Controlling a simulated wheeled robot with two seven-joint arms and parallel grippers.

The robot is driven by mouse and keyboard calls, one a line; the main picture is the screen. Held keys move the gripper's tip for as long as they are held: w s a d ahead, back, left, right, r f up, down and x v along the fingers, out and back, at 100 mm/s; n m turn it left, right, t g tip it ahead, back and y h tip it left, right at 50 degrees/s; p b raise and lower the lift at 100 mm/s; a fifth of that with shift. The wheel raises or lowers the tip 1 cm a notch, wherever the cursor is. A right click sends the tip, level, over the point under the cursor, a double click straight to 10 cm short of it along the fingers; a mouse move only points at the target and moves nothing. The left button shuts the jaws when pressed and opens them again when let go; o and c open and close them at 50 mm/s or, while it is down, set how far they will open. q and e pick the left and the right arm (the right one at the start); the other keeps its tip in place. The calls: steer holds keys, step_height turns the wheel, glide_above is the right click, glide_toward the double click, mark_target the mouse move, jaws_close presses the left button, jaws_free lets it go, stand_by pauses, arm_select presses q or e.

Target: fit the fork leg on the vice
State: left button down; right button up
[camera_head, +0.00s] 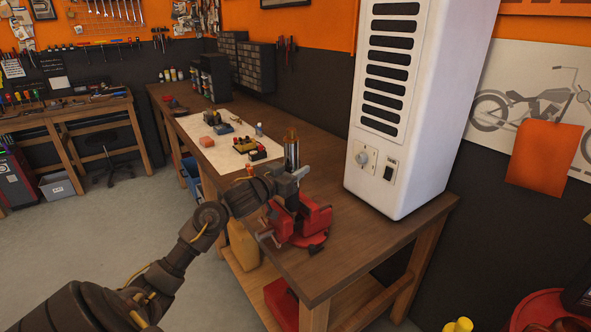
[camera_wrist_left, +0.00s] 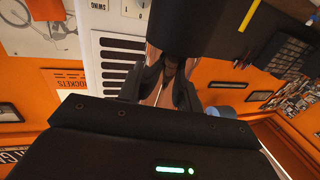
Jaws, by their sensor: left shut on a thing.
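The red vice (camera_head: 302,226) is mounted near the front edge of the wooden workbench. The fork leg (camera_head: 291,152) is a grey metal tube with a brownish top, standing upright at the vice. My left gripper (camera_head: 292,174) is shut on the fork leg just above the vice. The lower end of the fork leg is hidden by the gripper and vice, so I cannot tell whether it sits between the jaws. In the left wrist view the gripper's dark fingers (camera_wrist_left: 165,85) close around it. My right gripper is not in view.
A tall white cabinet unit (camera_head: 405,110) stands on the bench just right of the vice. A pale mat (camera_head: 205,128) with small parts and tools lies further back on the workbench (camera_head: 345,265).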

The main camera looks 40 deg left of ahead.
mark_target(295, 147)
arm_select(q)
steer(key=shift+f+b, duration=0.35)
steer(key=shift+f, duration=0.1)
stand_by(0.3)
steer(key=c, duration=0.9)
jaws_free()
steer(key=shift+s+d, duration=0.1)
steer(key=shift+s, duration=0.05)
steer(key=shift+o, duration=0.4)
steer(key=shift+f, duration=0.3)
steer(key=o, duration=0.4)
steer(key=shift+c, duration=0.2)
steer(key=shift+r, duration=0.15)
step_height(295, 147, up, 8)
steer(key=p, duration=0.9)
